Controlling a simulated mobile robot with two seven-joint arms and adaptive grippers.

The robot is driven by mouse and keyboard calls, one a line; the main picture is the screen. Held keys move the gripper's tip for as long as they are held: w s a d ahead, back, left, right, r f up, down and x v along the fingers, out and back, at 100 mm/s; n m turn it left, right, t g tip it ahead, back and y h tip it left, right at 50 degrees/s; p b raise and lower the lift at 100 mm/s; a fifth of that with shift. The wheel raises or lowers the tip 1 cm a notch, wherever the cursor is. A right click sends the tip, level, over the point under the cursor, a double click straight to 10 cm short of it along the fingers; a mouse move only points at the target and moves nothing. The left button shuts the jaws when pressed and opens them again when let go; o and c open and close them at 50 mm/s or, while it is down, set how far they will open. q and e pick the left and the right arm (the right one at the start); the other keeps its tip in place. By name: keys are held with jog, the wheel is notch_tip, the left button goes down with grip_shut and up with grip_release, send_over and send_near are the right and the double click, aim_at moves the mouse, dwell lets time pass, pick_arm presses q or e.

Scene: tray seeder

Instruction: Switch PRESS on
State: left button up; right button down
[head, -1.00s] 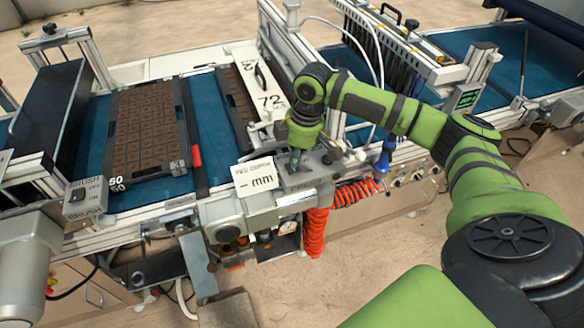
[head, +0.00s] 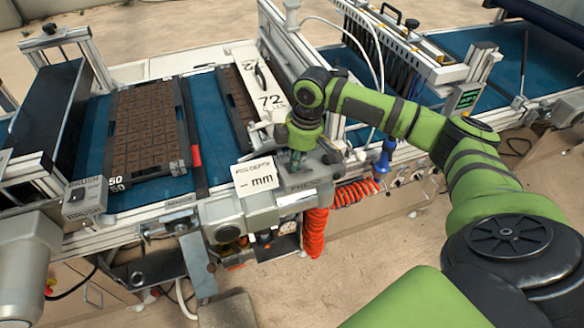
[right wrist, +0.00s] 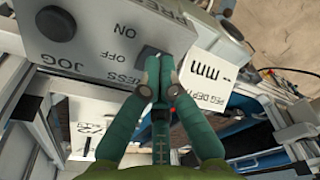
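The PRESS switch (right wrist: 147,53) is a small dark switch on a grey control box (right wrist: 95,45), beside the printed words ON and OFF. The tips of my right gripper (right wrist: 161,72) overlap it in the right wrist view and partly hide it. Its two green fingers are together with nothing seen between them. I cannot tell whether they touch the switch or which way it is set. In the head view my right gripper (head: 297,160) points down over the grey box (head: 318,175), and the arm hides the switch. My left gripper is not in view.
A black JOG button (right wrist: 57,22) is on the same box. A white PEG DEPTH display (head: 254,177) stands close to the left of the gripper. A blue conveyor with a soil-filled tray (head: 118,185) lies further left. Red coiled hoses (head: 316,232) hang below.

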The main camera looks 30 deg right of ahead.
jog(key=shift+f, duration=0.65)
notch_tip(320, 180, up, 7)
jog(key=p, duration=0.8)
jog(key=shift+r+p, duration=0.1)
jog(key=shift+p, duration=0.2)
dwell(0.5)
